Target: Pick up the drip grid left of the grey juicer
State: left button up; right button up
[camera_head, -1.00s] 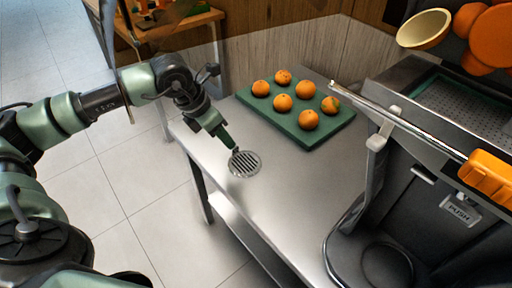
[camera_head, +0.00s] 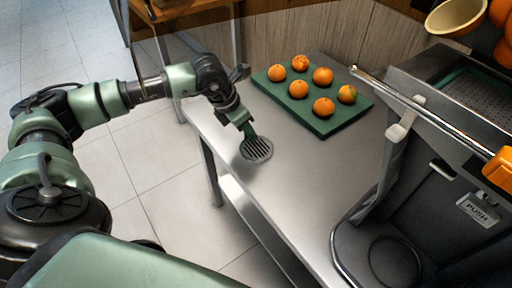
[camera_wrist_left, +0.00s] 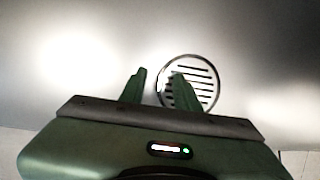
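The drip grid (camera_head: 259,151) is a round slotted metal disc on the steel table, left of the grey juicer (camera_head: 430,200). In the left wrist view the grid (camera_wrist_left: 200,80) shows shiny rim and dark slots, a little right of centre. My left gripper (camera_head: 249,135) is at the grid's near-left upper edge in the head view. In the left wrist view its two green fingers (camera_wrist_left: 157,82) are apart, with bare table between them and the right finger overlapping the grid's left part. Whether a finger touches the grid I cannot tell. My right gripper is not in view.
A green tray (camera_head: 325,128) with several oranges (camera_head: 323,75) lies on the steel table (camera_head: 285,190) behind the grid. The juicer stands at the right with a metal bar and an orange part. The table's left edge is close to the grid.

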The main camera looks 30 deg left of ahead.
pick_arm(q)
grip_shut()
dwell(1.3)
